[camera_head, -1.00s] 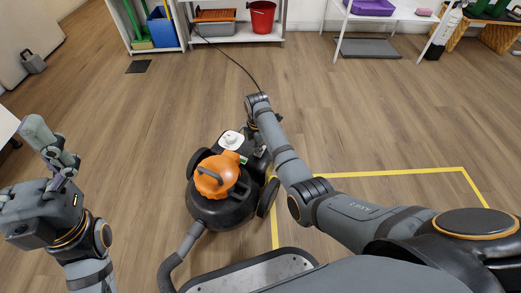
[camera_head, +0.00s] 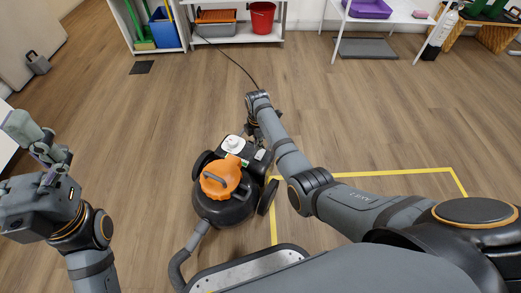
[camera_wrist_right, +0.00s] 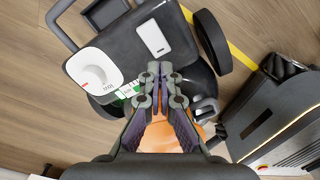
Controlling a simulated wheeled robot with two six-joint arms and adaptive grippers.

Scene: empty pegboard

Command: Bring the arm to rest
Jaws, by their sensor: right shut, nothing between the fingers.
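My right arm (camera_head: 290,158) reaches forward over the floor, with its wrist beside an orange and black vacuum cleaner (camera_head: 221,181). My right gripper (camera_wrist_right: 160,69) is shut and empty in the right wrist view. Its fingertips show in front of the vacuum's dark top panel (camera_wrist_right: 125,62); I cannot tell whether they touch it. In the head view the right fingers are mostly hidden behind the wrist. My left gripper (camera_head: 42,150) is raised at the left edge, away from the vacuum, and its finger gap is unclear.
A yellow floor line (camera_head: 395,171) runs right of the vacuum. A dark cable (camera_head: 228,58) crosses the floor behind it. Shelves with a red bucket (camera_head: 263,17) and a table with a purple tray (camera_head: 369,9) stand at the back.

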